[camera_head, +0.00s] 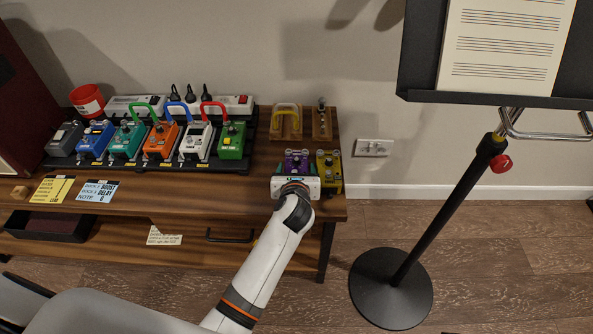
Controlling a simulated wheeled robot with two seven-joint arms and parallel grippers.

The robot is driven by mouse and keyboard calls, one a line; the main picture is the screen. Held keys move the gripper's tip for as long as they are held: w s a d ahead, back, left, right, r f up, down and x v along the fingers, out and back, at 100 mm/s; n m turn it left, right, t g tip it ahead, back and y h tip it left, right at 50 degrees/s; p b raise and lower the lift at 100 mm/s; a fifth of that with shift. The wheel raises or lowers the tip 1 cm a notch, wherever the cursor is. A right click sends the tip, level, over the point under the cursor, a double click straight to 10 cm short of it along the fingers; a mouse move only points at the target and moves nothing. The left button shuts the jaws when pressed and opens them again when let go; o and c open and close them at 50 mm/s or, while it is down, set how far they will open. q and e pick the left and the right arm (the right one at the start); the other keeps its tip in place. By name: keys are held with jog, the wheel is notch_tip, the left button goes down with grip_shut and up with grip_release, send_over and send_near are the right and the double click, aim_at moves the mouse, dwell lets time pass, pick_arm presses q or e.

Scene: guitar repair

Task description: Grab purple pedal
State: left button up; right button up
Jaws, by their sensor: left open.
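The purple pedal (296,160) sits near the right end of the wooden bench, beside a yellow pedal (329,166) on its right. My left gripper (296,178) is at the near side of the purple pedal and covers its front part. The gripper is open; its fingers are mostly hidden behind its own white body, so I cannot tell whether they are around the pedal or touch it. My right gripper is not in view.
A black pedalboard (222,161) with several coloured pedals stands to the left. Behind the purple pedal are wooden blocks, one with a yellow cable (286,117). A music stand (445,200) rises to the right of the bench. Notes (53,189) lie at the front left.

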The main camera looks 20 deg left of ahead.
pick_arm(q)
jog(key=shift+w+a+f, duration=0.1)
jog(key=shift+w, duration=0.15)
jog(key=c, duration=0.9)
jog(key=shift+c, duration=0.4)
